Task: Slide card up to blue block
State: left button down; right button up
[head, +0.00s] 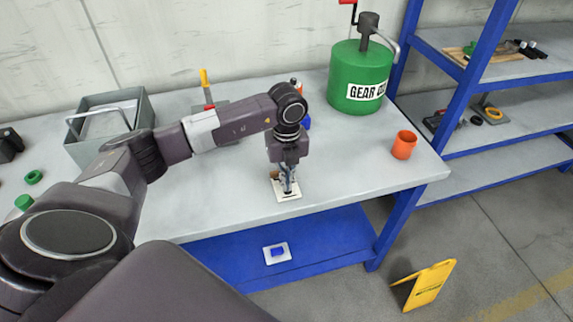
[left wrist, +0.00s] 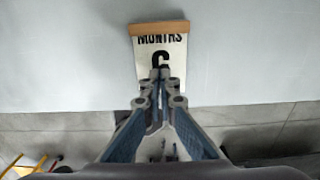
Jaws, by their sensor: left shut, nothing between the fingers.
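The white card (head: 290,196) lies near the front edge of the table. In the left wrist view the card (left wrist: 172,58) shows black print reading "MONTHS" and part of a figure, with a tan strip along its far end. My left gripper (head: 287,189) points down over the card, shut and empty. Its fingertips (left wrist: 160,74) overlap the card's near part; I cannot tell whether they touch it. A small blue thing (head: 307,122), perhaps the blue block, shows behind my left wrist, partly hidden. My right gripper is not in view.
The table (head: 350,170) is clear right of the card up to an orange cup (head: 404,145). A green gear oil can (head: 357,78) stands at the back. A grey bin (head: 110,125) stands left. A white plate with a blue piece (head: 277,252) lies on the lower shelf.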

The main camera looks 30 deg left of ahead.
pick_arm(q)
jog(key=shift+w+a+f+p, duration=0.25)
jog(key=shift+w+a+p, duration=0.1)
jog(key=shift+w+a, duration=0.4)
jog(key=shift+w+a+f+p, duration=0.3)
jog(key=shift+w+a, duration=0.3)
jog(key=shift+a, duration=0.15)
